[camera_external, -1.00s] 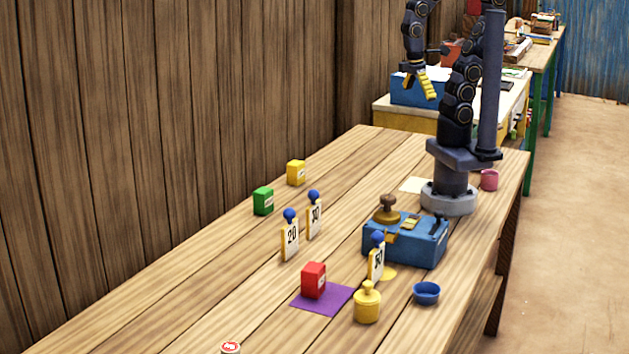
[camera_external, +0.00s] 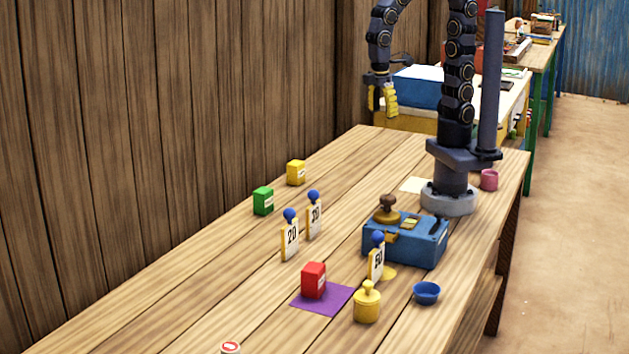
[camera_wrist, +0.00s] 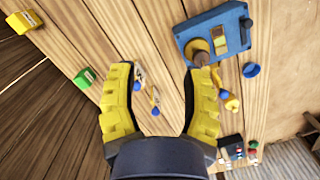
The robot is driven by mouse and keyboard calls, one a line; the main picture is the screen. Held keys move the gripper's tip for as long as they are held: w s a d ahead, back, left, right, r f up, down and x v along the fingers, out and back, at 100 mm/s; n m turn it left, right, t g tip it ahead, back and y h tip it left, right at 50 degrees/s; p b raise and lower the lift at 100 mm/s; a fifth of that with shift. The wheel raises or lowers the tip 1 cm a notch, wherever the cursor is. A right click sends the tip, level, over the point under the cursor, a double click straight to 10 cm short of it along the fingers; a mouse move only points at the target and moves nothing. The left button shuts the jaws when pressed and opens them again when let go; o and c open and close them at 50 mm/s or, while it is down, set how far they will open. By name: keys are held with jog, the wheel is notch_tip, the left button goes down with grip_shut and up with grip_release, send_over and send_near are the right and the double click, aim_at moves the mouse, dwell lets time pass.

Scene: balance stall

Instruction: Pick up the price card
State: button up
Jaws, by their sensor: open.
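Three upright price cards with blue knobs on top stand on the wooden table. One marked 20 (camera_external: 290,241) and one whose number is hard to read (camera_external: 314,219) stand close together left of the middle. A third card (camera_external: 376,262), its number partly unclear, stands in front of the blue scale. In the wrist view, two cards (camera_wrist: 139,79) (camera_wrist: 155,101) show small between the fingers. My gripper (camera_external: 382,100) has yellow fingers and is open and empty, pointing down, high above the far end of the table. Its fingers also frame the wrist view (camera_wrist: 162,72).
The blue scale (camera_external: 425,246) bears a brown-knobbed weight (camera_external: 387,209). A red box (camera_external: 313,280) stands on a purple mat (camera_external: 338,301), near a yellow weight (camera_external: 367,304) and blue bowl (camera_external: 426,293). Green (camera_external: 263,201) and yellow (camera_external: 296,172) boxes stand near the wall.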

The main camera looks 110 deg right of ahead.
jog(key=w+a+f+n, duration=0.2)
jog(key=w+a+f, duration=0.1)
jog(key=w+a, duration=0.3)
jog(key=n+t, duration=0.1)
jog(key=n, duration=0.3)
send_over(377, 247)
jog(key=d, duration=0.1)
notch_tip(377, 247, down, 13)
jog(key=shift+a+f, duration=0.25)
jog(key=shift+f, duration=0.4)
notch_tip(377, 247, down, 7)
jog(key=shift+s+r, duration=0.1)
grip_shut()
